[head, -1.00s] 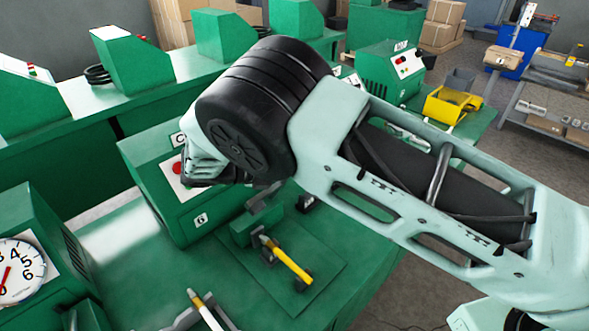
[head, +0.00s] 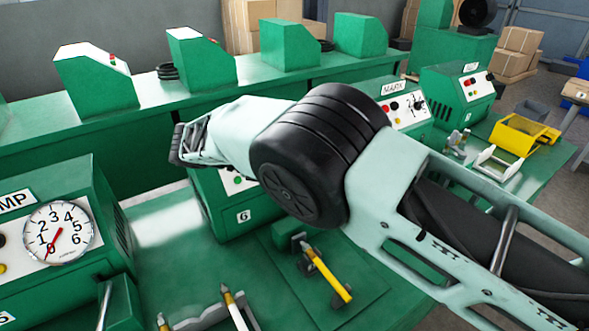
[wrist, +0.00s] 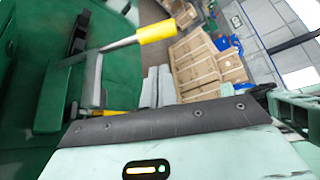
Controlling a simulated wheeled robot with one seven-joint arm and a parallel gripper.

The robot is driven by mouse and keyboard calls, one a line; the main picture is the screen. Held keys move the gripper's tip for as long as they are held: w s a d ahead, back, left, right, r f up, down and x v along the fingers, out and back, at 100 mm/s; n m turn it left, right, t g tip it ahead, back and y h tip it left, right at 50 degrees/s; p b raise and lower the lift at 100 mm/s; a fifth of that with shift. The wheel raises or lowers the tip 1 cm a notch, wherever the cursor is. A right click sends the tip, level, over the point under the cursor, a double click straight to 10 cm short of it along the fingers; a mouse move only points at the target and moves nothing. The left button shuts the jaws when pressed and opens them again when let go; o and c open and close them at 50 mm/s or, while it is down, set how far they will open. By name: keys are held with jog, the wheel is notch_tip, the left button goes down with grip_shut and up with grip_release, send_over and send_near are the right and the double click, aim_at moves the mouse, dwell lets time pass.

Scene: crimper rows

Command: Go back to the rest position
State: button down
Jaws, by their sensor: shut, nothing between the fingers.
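My pale green arm with a black joint reaches across the head view from the lower right. My gripper (head: 186,144) is at its far left end, above the green bench and in front of the machine numbered 6 (head: 232,212), part of which the arm hides. The gripper is small and seen from the side, shut, with nothing held. A yellow-handled tool (head: 328,273) sits in a green fixture on the bench below the arm, apart from the gripper. A yellow handle (wrist: 156,32) also shows in the wrist view.
A green machine with a dial gauge (head: 58,232) stands at left. More tools (head: 234,308) lie at the front edge. Green machines (head: 455,100) and a yellow bin (head: 520,135) are at right. Cardboard boxes (head: 518,45) stand behind.

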jog(key=shift+s+a, duration=0.1)
dwell(0.3)
jog(key=s+d+m+y+b, duration=0.1)
jog(key=s+d+m+y, duration=0.4)
jog(key=s+m, duration=0.3)
jog(key=s+d+m+g+y+b, duration=0.1)
jog(key=s+d+m+y, duration=0.4)
jog(key=s+m, duration=0.3)
jog(key=s+d+m+y+b, duration=0.2)
jog(key=s+d+m+y, duration=0.3)
jog(key=s, duration=0.7)
jog(key=m, duration=0.2)
jog(key=shift+d+f+m+g, duration=0.2)
jog(key=shift+f+m+g, duration=0.1)
jog(key=shift+m+g, duration=0.1)
